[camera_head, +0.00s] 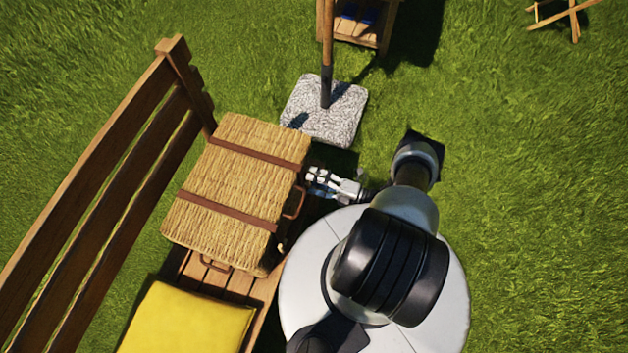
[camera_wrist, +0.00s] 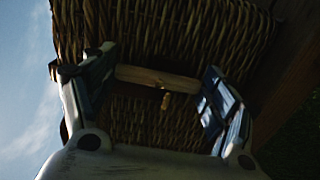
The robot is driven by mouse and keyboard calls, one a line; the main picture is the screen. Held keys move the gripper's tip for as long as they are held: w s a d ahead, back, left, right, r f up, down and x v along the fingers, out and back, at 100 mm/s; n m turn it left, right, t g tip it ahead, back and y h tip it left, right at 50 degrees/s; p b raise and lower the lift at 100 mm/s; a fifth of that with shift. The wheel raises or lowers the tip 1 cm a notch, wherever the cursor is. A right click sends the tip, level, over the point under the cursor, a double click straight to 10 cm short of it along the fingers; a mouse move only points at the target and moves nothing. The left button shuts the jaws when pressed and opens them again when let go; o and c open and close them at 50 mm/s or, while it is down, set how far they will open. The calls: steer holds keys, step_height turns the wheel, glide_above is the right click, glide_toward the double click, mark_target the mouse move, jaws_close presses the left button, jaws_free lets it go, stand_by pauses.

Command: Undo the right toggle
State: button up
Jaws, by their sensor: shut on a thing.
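A wicker hamper (camera_head: 235,185) with a shut lid and two brown straps lies on the wooden bench. My gripper (camera_head: 313,178) is at the hamper's front side, by the end of the upper strap (camera_head: 250,150). In the wrist view my gripper (camera_wrist: 155,85) has its two fingers at either end of a short wooden toggle (camera_wrist: 150,76) and is shut on it. A small wooden bit (camera_wrist: 165,101) shows just below the toggle, against the wicker. How the toggle is fastened is too dark to tell. In the head view the fingers hide the toggle.
A brown handle (camera_head: 296,203) sticks out of the hamper's front between the straps. The bench back (camera_head: 90,170) rises at the left, and a yellow cushion (camera_head: 190,320) lies below. A stone parasol base (camera_head: 325,110) with a pole stands behind. Open grass lies right.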

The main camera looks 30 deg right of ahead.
steer(key=o, duration=1.1)
steer(key=shift+c, duration=0.2)
steer(key=v, duration=1.2)
